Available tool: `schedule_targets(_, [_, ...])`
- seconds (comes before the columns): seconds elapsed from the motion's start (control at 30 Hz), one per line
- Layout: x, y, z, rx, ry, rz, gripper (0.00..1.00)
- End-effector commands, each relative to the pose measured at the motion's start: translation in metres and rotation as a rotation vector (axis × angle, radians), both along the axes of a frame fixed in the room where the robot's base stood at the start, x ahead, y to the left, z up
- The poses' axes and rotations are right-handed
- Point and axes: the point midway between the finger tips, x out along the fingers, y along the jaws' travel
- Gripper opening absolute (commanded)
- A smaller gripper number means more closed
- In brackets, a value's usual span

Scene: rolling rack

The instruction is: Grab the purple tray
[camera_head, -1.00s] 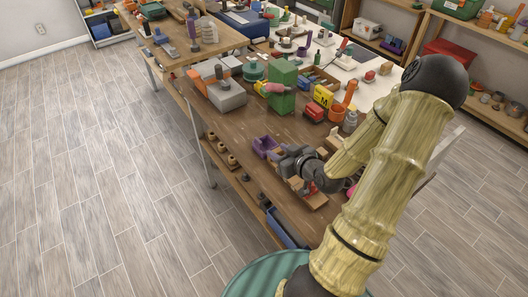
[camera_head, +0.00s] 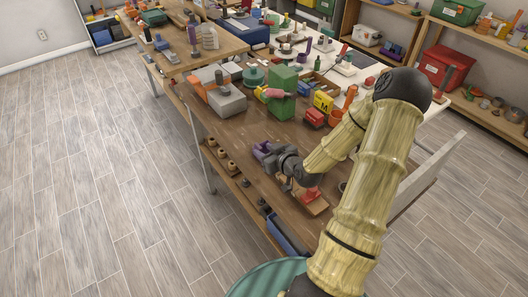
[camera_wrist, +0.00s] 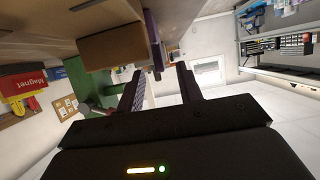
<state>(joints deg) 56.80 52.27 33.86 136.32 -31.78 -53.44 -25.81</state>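The purple tray (camera_head: 261,146) lies on the wooden workbench near its left edge in the head view, mostly hidden by my gripper (camera_head: 266,152). In the wrist view, a narrow purple edge, apparently the tray (camera_wrist: 152,38), shows just beyond and between the fingertips. My gripper (camera_wrist: 160,70) is open there, its two dark fingers apart with a visible gap. I cannot tell whether either finger touches the tray.
A grey box (camera_head: 226,99) and a green block (camera_head: 283,92) stand farther back on the bench. A red object on a wooden board (camera_head: 316,206) lies beneath my arm. The floor left of the bench is clear.

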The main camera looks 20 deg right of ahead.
Motion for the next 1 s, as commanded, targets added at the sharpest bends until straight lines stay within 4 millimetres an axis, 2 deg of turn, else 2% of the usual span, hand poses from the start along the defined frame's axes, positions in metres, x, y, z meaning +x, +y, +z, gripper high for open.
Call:
schedule_targets(0.27, [0.008,0.001,-0.002,0.002,-0.001,-0.001,0.36])
schedule_targets(0.6, [0.044,0.009,-0.019,0.000,-0.001,0.000,0.36])
schedule_targets(1.0, [0.046,0.009,-0.021,0.000,-0.001,0.000,0.36])
